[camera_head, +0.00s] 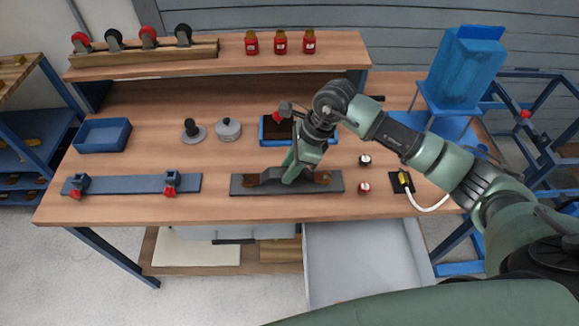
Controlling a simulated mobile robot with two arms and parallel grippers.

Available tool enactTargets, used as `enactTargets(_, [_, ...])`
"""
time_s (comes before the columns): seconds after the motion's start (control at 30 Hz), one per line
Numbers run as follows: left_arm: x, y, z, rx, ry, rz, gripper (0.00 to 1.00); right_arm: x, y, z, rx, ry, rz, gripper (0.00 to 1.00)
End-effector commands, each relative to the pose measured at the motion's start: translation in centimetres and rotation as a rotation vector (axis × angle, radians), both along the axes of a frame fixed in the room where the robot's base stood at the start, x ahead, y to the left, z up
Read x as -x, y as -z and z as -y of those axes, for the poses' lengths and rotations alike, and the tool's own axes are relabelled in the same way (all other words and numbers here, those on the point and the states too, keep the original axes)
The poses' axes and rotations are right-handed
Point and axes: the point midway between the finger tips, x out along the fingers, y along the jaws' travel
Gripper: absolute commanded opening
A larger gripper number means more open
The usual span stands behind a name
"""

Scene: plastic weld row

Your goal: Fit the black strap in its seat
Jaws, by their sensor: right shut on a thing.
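The black strap (265,176) is a dark, raised-looking strip over the dark grey plate (240,190) at the front middle of the table. My right gripper (291,176) comes in from the right and is shut on the strap near its middle. The gripper hides part of the strap and plate. Brownish patches show on the plate near both ends of the strap, and I cannot tell whether the strap touches its seat there. My left gripper is not in view.
A long blue-grey bar (125,184) with two red-tipped clamps lies left of the plate. A dark-filled blue tray (264,137) stands behind my gripper. Two small round knobs and a cabled black block (402,183) are to the right. An open drawer (365,265) is below.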

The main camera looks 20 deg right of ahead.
Motion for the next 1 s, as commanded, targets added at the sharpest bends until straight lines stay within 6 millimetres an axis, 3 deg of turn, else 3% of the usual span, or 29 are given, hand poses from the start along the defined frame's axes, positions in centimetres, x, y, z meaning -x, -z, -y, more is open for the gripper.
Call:
enactTargets(0.9, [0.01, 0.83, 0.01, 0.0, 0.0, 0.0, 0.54, -0.02, 0.57, -0.03, -0.001, -0.001, 0.001, 0.0])
enactTargets(0.93, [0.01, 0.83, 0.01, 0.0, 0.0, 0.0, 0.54, -0.02, 0.58, -0.03, -0.001, -0.001, 0.001, 0.33])
enactTargets(1.0, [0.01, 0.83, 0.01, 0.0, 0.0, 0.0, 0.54, -0.02, 0.58, -0.03, -0.001, 0.0, 0.0, 0.52])
